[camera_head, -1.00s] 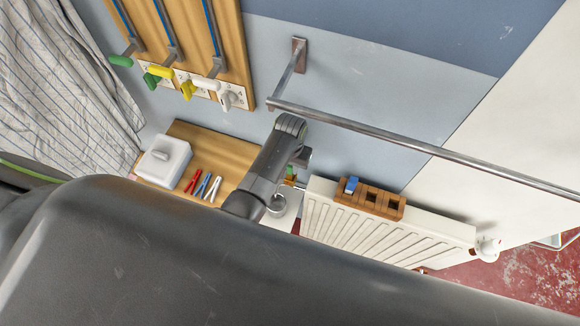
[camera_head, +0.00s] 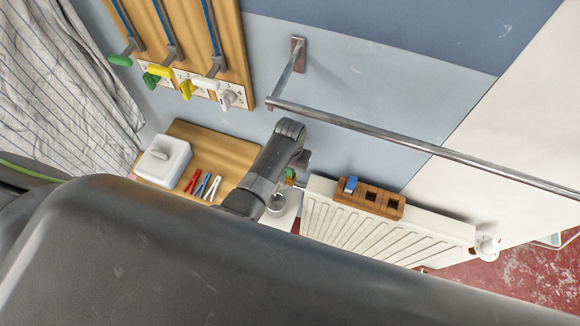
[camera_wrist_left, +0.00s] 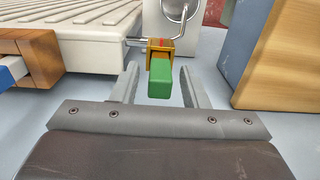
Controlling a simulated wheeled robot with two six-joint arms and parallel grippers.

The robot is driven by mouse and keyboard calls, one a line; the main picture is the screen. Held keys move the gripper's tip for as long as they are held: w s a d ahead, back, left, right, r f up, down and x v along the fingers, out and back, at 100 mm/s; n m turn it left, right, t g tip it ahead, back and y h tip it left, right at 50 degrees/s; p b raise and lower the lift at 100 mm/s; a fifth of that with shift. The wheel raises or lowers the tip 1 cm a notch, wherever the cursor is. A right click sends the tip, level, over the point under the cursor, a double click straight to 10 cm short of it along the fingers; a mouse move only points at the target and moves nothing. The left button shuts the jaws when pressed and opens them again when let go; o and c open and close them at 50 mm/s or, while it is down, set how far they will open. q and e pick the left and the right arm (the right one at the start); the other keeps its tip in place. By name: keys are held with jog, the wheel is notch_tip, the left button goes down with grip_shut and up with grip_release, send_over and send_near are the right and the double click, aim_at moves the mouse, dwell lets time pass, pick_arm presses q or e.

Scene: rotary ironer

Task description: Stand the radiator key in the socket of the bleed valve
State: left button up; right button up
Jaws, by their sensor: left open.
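A green block (camera_wrist_left: 160,82), which looks like the handle of the radiator key, stands on a small brass-coloured body (camera_wrist_left: 159,47) with a red mark. This body looks like the bleed valve and sits by a metal pipe beside the radiator. How deep the key sits in the socket is hidden. My left gripper (camera_wrist_left: 160,86) is open, with one finger on each side of the green block and gaps showing. In the head view, the green block (camera_head: 290,173) shows small beside my left wrist, and the fingertips are hard to make out. My right gripper is not in view.
The white radiator (camera_head: 375,228) carries a wooden holder (camera_head: 385,203) with a blue piece (camera_head: 351,185) in one slot. A metal rail (camera_head: 420,142) crosses above. A wooden shelf (camera_head: 215,147) holds a white box (camera_head: 163,161) and several small pens or tools.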

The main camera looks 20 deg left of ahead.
pick_arm(q)
jog(key=shift+r+p, duration=0.3)
jog(key=shift+r, duration=0.2)
notch_tip(320, 180, up, 2)
jog(key=shift+r+p, duration=0.25)
jog(key=shift+p, duration=0.65)
notch_tip(320, 180, up, 9)
jog(key=shift+f, duration=0.1)
